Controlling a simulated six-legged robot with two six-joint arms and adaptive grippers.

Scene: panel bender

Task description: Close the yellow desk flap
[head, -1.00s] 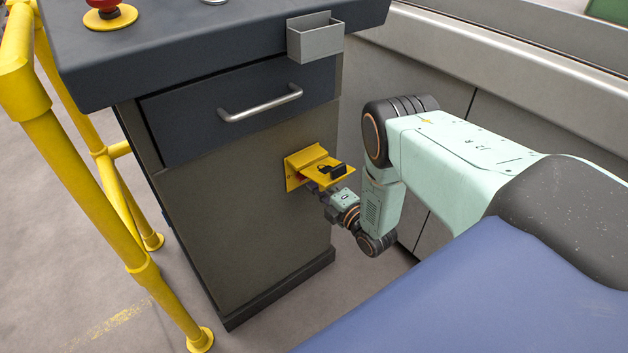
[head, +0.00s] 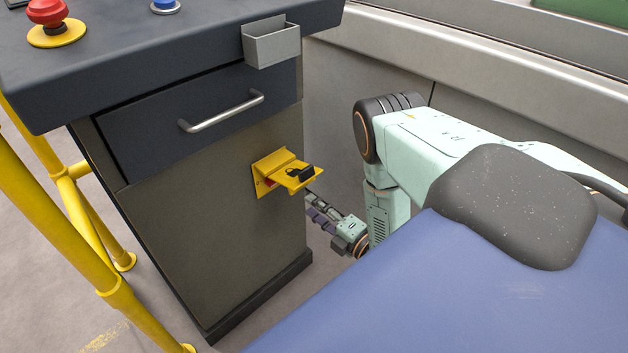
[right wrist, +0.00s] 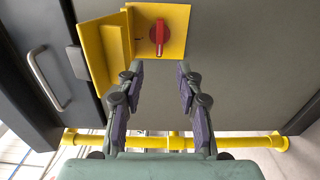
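My right gripper (head: 313,203) is just below and right of the flap's outer edge in the head view. In the right wrist view its fingers (right wrist: 159,72) are spread and empty, pointing at the plate. My left gripper is not in view.
Above the flap are a drawer with a metal handle (head: 222,111) and a grey box (head: 271,42) on the desk edge. A red button (head: 47,14) is on the desktop. Yellow railing (head: 75,235) stands left; a grey machine wall (head: 450,55) is behind my right arm.

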